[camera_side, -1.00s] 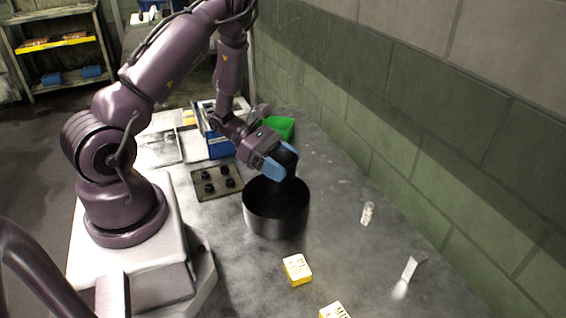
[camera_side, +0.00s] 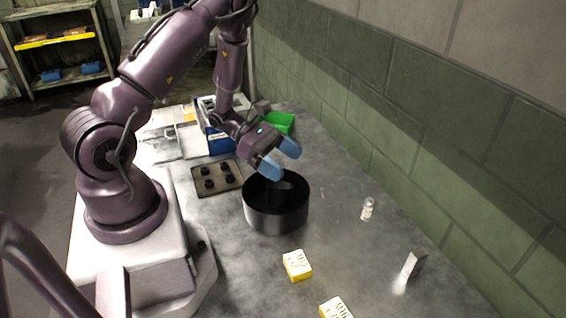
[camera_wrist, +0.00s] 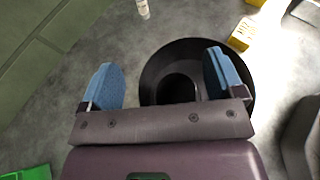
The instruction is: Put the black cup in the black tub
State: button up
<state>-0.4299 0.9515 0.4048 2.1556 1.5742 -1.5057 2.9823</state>
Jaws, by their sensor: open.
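The black tub (camera_side: 276,219) stands on the grey table in front of my arm, and it also shows in the wrist view (camera_wrist: 160,66). The black cup (camera_side: 281,192) is inside the tub; in the wrist view its round dark opening (camera_wrist: 181,88) shows within the tub's rim. My gripper (camera_side: 279,160) is over the tub with its blue fingers spread wide and nothing between them. In the wrist view the open fingers (camera_wrist: 161,78) lie to either side of the cup's left and right. The cup's lower part is hidden by the tub wall.
Yellow-and-white boxes (camera_side: 297,265) lie in front of the tub. A tray with several black knobs (camera_side: 216,178) is left of the tub. A green bin (camera_side: 279,123) is behind.

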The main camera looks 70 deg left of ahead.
jog(key=v, duration=1.2)
jog(key=w+a+r+n+t+y, duration=0.2)
jog(key=w+r+n+y, duration=0.5)
jog(key=w+n, duration=0.3)
jog(key=w+d+r+n+t+y, duration=0.1)
jog(key=w+r+n+y, duration=0.15)
jog(key=r+n, duration=0.3)
jog(key=w+r+n+y, duration=0.1)
jog(key=r+n+y, duration=0.3)
jog(key=r+n, duration=0.15)
jog(key=s+d+r+n+g+h, duration=0.2)
jog(key=s+d+n+g, duration=0.3)
jog(key=s+d+n, duration=1.1)
jog(key=d+r+n, duration=0.1)
jog(key=d+n, duration=0.1)
jog(key=n, duration=0.5)
jog(key=shift+s+d+g, duration=0.25)
jog(key=shift+d+g, duration=0.05)
jog(key=shift+d, duration=0.05)
jog(key=shift+r+h, duration=0.1)
jog(key=shift+h, duration=0.15)
